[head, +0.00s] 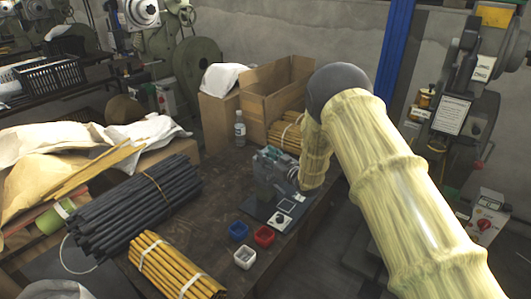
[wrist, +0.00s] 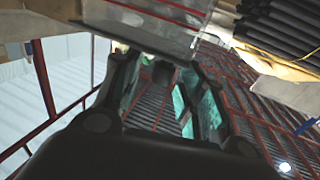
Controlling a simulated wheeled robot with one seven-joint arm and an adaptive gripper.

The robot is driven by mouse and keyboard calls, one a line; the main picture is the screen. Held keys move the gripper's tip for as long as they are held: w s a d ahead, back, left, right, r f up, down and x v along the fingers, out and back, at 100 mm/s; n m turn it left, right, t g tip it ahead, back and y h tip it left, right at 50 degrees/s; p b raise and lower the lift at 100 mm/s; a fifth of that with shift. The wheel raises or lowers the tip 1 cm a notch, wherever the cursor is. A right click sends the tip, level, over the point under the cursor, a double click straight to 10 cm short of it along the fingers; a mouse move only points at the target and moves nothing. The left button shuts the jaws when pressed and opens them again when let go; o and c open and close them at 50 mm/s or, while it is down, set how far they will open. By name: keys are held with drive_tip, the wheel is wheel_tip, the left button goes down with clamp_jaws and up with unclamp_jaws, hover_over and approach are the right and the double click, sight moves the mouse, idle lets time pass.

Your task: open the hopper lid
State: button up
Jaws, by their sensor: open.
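My gripper (wrist: 158,72) is open in the wrist view, with a dark finger on each side and teal pads on the inner faces. A pale, translucent box-like part with red edges (wrist: 140,28), which looks like the hopper, lies just beyond the fingertips at the top. A small grey piece shows between the fingertips; I cannot tell whether it is part of the lid or whether the fingers touch it. In the head view a small grey press (head: 268,172) stands on the dark table (head: 205,225). My sleeved arm bends down beside it, and my gripper is not clear there. The lid's state cannot be told.
Blue (head: 238,231), red (head: 264,236) and white (head: 244,257) bins stand in front of the press. Black rods (head: 125,205) and yellow rods (head: 175,268) lie left. A bottle (head: 240,130) and cardboard box (head: 262,100) stand behind. A larger machine (head: 460,110) is right.

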drive_tip(key=shift+w+a, duration=0.4)
drive_tip(key=shift+w, duration=0.05)
clamp_jaws()
drive_tip(key=shift+d, duration=0.15)
